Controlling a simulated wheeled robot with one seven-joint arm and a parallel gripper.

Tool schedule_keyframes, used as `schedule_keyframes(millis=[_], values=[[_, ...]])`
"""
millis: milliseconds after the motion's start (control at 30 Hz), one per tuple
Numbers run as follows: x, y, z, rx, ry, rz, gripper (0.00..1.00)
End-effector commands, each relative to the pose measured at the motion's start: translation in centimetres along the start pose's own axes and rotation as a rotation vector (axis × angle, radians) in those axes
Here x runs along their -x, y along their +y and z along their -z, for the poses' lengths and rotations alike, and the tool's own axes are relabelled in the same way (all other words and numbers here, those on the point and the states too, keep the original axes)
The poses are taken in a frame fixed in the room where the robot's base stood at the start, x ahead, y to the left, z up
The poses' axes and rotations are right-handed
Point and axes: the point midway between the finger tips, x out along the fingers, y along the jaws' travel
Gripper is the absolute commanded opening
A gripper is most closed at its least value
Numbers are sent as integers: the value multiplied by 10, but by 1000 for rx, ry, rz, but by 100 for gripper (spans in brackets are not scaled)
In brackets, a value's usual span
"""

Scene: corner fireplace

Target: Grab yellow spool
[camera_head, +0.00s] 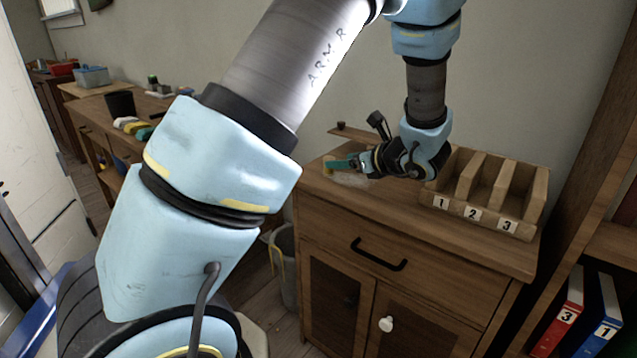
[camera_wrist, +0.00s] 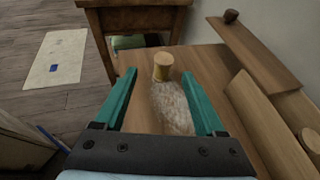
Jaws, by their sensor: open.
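The yellow spool (camera_wrist: 163,66) looks like a short yellow-tan cylinder on the wooden cabinet top in the wrist view. It lies between the tips of my gripper (camera_wrist: 159,73), whose teal fingers are spread apart with a gap on each side. A whitish, translucent, crumpled-looking thing (camera_wrist: 172,106) lies right behind the spool, between the fingers; I cannot tell whether they are joined. In the head view my gripper (camera_head: 340,164) is low over the left part of the cabinet top, and the spool is mostly hidden by the fingers.
A wooden organizer (camera_head: 485,217) with slots numbered 1 to 3 stands on the cabinet (camera_head: 420,235), right of my gripper. A small wooden shelf (camera_wrist: 258,50) with a dark knob-like object (camera_wrist: 231,16) is along the wall. A grey bin (camera_head: 284,265) stands left of the cabinet.

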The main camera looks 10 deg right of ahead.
Motion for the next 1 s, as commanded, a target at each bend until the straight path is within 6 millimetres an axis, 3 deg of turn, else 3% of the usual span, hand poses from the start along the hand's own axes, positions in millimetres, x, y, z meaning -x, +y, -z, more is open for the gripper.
schedule_keyframes(millis=[333, 567, 800, 1000], values=[[-42, -8, 0, -22, -17, 19, 72], [-59, -7, 0, -20, -17, 19, 72], [-93, -6, 3, -20, -16, 18, 72], [-106, -7, 3, -20, -16, 20, 72]])
